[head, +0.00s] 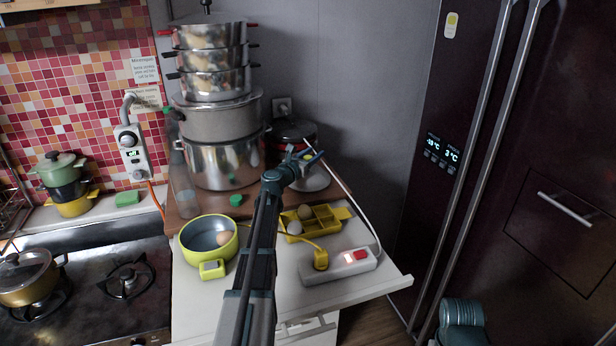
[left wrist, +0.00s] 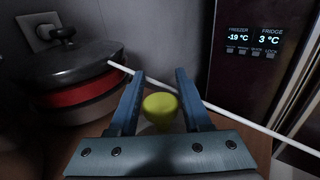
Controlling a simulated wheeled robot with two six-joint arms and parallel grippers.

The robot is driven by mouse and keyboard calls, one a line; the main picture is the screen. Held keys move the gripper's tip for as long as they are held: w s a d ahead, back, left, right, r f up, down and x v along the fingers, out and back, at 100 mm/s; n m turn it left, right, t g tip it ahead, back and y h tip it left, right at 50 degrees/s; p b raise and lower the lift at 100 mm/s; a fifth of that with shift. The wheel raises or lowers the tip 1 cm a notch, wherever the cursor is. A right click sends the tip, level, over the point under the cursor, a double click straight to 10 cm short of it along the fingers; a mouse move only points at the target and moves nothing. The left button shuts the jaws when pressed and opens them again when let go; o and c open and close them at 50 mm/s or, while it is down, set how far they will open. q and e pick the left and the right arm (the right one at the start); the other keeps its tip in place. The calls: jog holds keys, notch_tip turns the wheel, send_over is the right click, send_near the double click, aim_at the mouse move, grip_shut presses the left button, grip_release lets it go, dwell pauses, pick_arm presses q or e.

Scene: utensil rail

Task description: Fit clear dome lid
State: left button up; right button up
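The clear dome lid (head: 316,182) sits at the back of the counter beside the dark-lidded pot, partly hidden by my left gripper. Its yellow-green knob (head: 307,157) also shows in the left wrist view (left wrist: 160,106). My left gripper (head: 306,156) is open, with one finger on each side of the knob and a small gap visible on both sides. The yellow-green cooker base (head: 187,238) stands uncovered at the front left with a brown egg (head: 224,238) in its grey bowl. My right gripper is not in view.
A yellow egg tray (head: 322,217) with eggs and a white power strip (head: 338,266) lie right of my left arm. A white cable (head: 351,197) runs close past the lid. Tall stacked pots (head: 217,120) stand behind; a green cap (head: 236,200) lies before them.

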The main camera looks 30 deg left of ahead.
pick_arm(q)
grip_shut()
jog(key=shift+r, duration=0.2)
notch_tip(320, 180, up, 10)
jog(key=p, duration=1)
jog(key=shift+f, duration=0.15)
jog(key=shift+c, duration=0.4)
grip_release()
grip_shut()
